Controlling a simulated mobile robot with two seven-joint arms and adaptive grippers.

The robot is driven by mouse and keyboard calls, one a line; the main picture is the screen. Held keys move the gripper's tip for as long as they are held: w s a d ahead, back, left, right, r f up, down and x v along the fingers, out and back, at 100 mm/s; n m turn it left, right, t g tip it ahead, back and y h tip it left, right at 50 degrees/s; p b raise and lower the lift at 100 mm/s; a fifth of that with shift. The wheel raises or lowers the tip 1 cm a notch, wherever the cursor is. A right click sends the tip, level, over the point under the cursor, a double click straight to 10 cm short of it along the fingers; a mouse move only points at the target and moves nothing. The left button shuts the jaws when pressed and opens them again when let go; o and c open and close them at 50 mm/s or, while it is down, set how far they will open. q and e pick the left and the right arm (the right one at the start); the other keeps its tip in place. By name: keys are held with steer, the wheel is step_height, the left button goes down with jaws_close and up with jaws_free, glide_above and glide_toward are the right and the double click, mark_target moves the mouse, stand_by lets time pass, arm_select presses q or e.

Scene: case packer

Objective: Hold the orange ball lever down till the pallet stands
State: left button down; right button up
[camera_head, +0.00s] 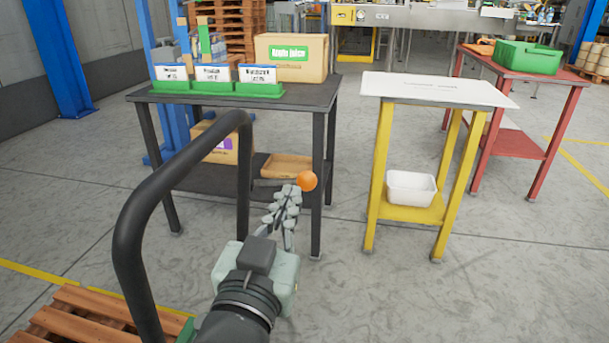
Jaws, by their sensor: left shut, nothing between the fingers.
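The orange ball (307,181) shows just beyond the fingertips of my left gripper (290,190). A wooden pallet (75,318) lies at the bottom left, partly cut off by the frame edge. A thick black bent handle bar (130,225) rises beside it, left of my arm. My right gripper is not in view.
A dark table (318,100) with an apple juice box (290,57) and green-based label holders (215,88) stands ahead. A white-topped yellow stand (440,90) and a red table (545,85) are to the right. Grey floor between is clear.

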arm_select(q)
steer(key=shift+w, duration=0.1)
steer(key=p, duration=0.1)
glide_above(304, 179)
steer(key=d+v, duration=0.1)
steer(key=v, duration=0.2)
steer(key=shift+w+a+f, duration=0.1)
steer(key=shift+a+f, duration=0.1)
steer(key=shift+f, duration=0.7)
steer(key=shift+w+f+b, duration=0.2)
steer(key=shift+f+b, duration=0.1)
steer(key=shift+f, duration=0.15)
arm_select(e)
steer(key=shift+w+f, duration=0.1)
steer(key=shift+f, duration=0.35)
arm_select(q)
steer(key=shift+f, duration=0.1)
